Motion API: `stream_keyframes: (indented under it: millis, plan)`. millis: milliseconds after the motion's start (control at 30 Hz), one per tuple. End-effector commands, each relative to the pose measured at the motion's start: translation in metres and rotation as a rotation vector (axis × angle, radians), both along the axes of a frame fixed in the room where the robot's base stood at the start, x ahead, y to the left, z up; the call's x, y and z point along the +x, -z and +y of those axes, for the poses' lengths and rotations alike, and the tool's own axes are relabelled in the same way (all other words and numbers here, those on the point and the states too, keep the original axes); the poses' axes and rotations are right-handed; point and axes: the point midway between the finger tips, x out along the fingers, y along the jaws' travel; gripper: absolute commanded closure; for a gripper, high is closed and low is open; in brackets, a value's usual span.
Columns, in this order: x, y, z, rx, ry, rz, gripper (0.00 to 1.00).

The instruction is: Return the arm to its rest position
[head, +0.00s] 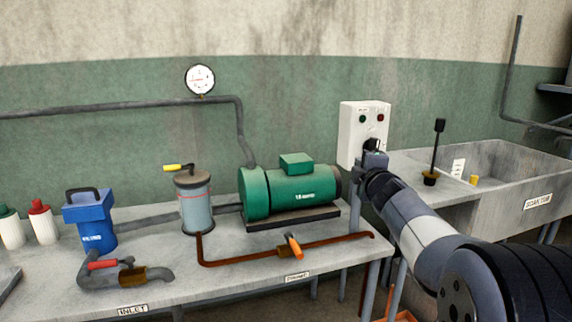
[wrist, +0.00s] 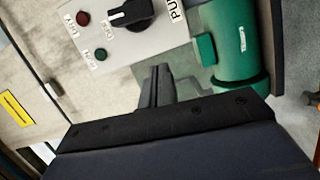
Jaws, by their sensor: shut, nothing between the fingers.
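My arm reaches from the lower right of the head view toward the white control box on the wall. My gripper (head: 374,160) is in front of the lower part of that control box (head: 352,138). In the wrist view my gripper (wrist: 157,72) is shut and empty. Its fingertips are close to the box's edge and apart from the black knob (wrist: 131,12). Whether the fingertips touch the box cannot be told. A red button (wrist: 83,18) and a green button (wrist: 100,53) show beside the knob.
A green motor pump (head: 290,188) stands on the grey bench (head: 235,275), left of my arm. A grey canister (head: 195,208), a blue filter housing (head: 92,222) and a brown pipe (head: 250,256) are further left.

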Motion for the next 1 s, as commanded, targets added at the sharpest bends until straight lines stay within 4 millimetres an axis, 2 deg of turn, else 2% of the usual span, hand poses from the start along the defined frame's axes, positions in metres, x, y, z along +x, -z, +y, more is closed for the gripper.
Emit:
stream_keyframes:
  millis: [200,400,1000]
  plan:
    - [-0.032,-0.001,-0.003,0.001,0.001,-0.001,1.00]
    - [-0.049,-0.002,-0.004,0.002,0.001,0.000,1.00]
    - [-0.047,-0.003,-0.004,0.007,0.005,0.005,1.00]
